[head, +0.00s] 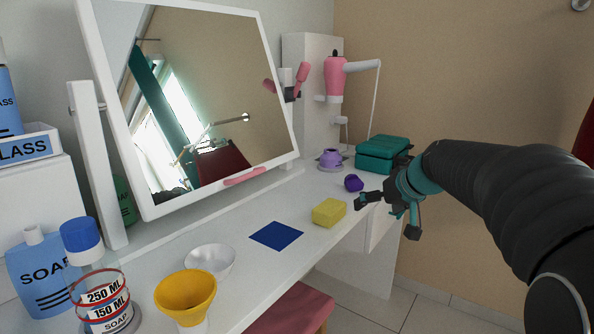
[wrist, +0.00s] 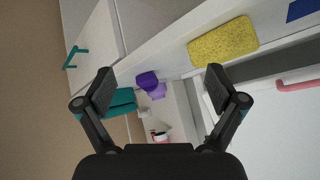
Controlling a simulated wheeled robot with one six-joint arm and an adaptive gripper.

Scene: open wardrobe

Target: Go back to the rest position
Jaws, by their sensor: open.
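My gripper (head: 388,203) is at the right in the head view, in front of the vanity table's front edge. Its two fingers stand apart in the wrist view (wrist: 160,88), with nothing between them. A yellow sponge (head: 328,212) lies on the white table top (head: 215,240), left of my gripper. The sponge also shows in the wrist view (wrist: 223,41), beyond the fingertips. A small purple lid (head: 353,183) and a purple pot (head: 330,159) are behind the gripper on the table.
A teal box (head: 382,153) stands at the table's far end. A blue square (head: 276,235), a white bowl (head: 209,261), a yellow funnel (head: 185,296) and soap bottles (head: 40,270) are nearer. A tilting mirror (head: 200,100) stands behind. A pink stool (head: 295,308) is below. The floor at right looks free.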

